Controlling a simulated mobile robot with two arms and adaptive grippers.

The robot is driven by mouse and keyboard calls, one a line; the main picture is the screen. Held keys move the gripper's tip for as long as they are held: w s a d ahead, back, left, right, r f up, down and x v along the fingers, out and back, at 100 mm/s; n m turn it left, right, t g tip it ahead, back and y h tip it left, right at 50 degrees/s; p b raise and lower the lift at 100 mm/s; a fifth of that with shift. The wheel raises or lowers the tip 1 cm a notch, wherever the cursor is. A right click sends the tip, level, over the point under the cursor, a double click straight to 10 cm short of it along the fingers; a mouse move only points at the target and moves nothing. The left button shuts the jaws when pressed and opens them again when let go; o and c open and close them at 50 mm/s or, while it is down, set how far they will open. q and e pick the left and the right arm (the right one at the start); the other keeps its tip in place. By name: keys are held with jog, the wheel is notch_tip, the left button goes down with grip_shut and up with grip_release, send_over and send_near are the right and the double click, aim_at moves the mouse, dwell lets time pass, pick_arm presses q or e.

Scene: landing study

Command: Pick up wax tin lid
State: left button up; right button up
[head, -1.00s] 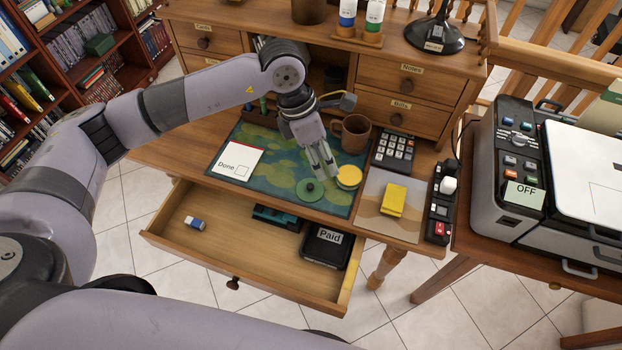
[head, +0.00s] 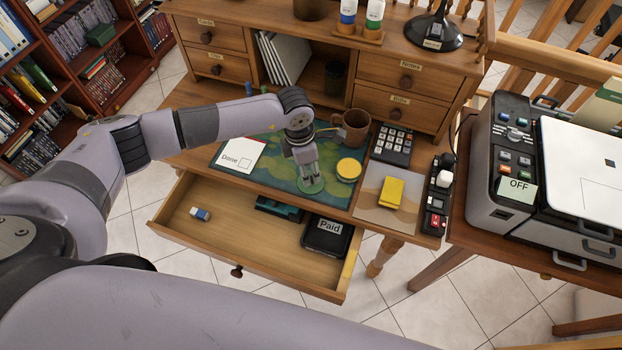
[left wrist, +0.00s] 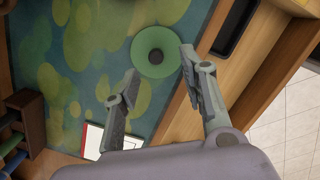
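The wax tin lid looks to be the round green disc with a dark knob, lying flat on the desk mat; it shows in the head view (head: 311,187) and the left wrist view (left wrist: 152,54). A round yellow tin (head: 349,169) sits just right of it. My left gripper (head: 309,182) points down over the lid and hides part of it in the head view. In the left wrist view the left gripper's fingers (left wrist: 158,75) are apart with nothing between them, and the lid lies just beyond the tips. Whether they touch it is unclear. My right gripper is out of view.
A brown mug (head: 355,124) stands behind the yellow tin. A "Done" card (head: 238,155) lies left on the mat. A calculator (head: 391,145) and yellow block (head: 391,191) are right. The open drawer (head: 245,245) in front holds an eraser and a "Paid" stamp pad.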

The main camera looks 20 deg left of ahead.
aim_at(311, 178)
pick_arm(q)
jog(key=f, duration=0.2)
jog(key=f+p, duration=0.1)
jog(key=f, duration=0.1)
jog(key=shift+w+f, duration=0.1)
jog(key=shift+w, duration=0.3)
jog(key=shift+d+f, duration=0.1)
jog(key=shift+f, duration=0.25)
grip_shut()
